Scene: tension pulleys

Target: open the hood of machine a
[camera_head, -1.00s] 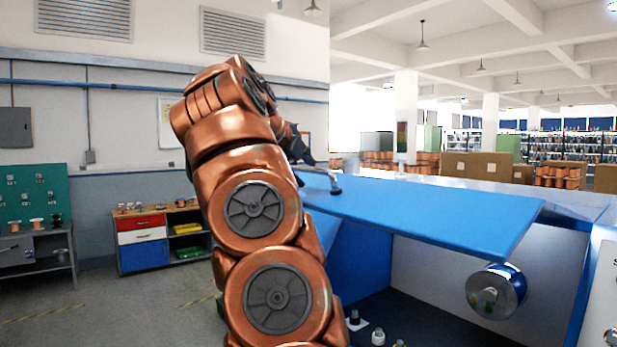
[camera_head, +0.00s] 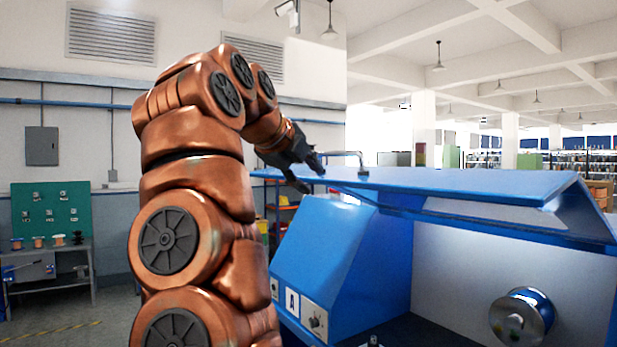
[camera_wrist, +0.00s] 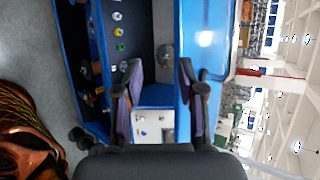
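Machine a is a blue machine with a letter A on its front panel (camera_head: 292,302). Its blue hood (camera_head: 450,183) is raised, lying nearly flat above the open interior. A curved metal handle (camera_head: 362,168) stands on the hood. My gripper (camera_head: 308,172) is at the hood's left part, left of the handle in the picture. In the wrist view, my gripper (camera_wrist: 160,88) has its two fingers wide apart with nothing seen between them. The hood (camera_wrist: 205,40) shows beyond the right finger. I cannot tell whether a finger touches it.
A metal roller (camera_head: 520,318) sits inside the machine. Coloured round parts (camera_wrist: 118,32) show there in the wrist view. A teal pegboard (camera_head: 50,215) above a workbench stands at the far left. Grey floor (camera_head: 105,310) is open between it and my arm.

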